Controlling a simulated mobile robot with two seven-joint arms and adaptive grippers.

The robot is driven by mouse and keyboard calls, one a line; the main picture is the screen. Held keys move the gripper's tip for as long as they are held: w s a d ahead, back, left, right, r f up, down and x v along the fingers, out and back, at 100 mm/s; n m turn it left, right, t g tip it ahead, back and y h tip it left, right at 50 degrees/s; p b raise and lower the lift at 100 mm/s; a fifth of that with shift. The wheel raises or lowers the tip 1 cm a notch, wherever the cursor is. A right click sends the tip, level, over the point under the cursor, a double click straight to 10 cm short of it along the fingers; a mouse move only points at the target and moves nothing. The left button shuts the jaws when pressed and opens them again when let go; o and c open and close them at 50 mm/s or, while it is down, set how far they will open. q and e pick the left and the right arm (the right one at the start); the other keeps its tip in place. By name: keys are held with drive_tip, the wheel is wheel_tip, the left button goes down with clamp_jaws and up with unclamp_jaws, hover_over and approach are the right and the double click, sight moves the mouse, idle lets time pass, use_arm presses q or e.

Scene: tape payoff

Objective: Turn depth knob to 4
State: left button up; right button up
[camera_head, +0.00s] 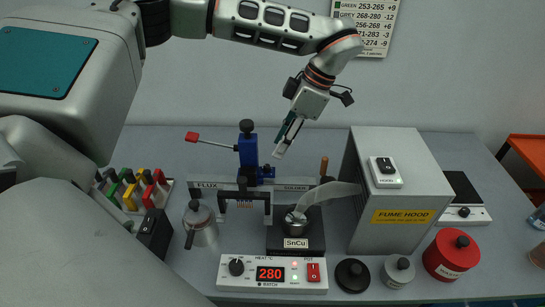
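The blue dipping stand (249,155) stands upright at the back middle of the table. A black knob (247,126) sits on its top, and a lever with a red grip (193,137) reaches out to its left. I see no label or number that marks either as the depth knob, and no dial setting is readable on the stand. My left gripper (280,151) hangs tilted downward just right of the stand, apart from the black knob. My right gripper is not in view.
A solder pot (296,222) marked SnCu sits in front of the stand, with a hood nozzle above it. A heat controller (272,273) reads 280. The fume hood box (400,205) stands right. A kettle-like can (199,224) and coloured clips (130,187) are left.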

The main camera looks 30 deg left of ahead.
sight(269, 165)
use_arm(q)
drive_tip(key=shift+x, duration=3.55)
clamp_jaws()
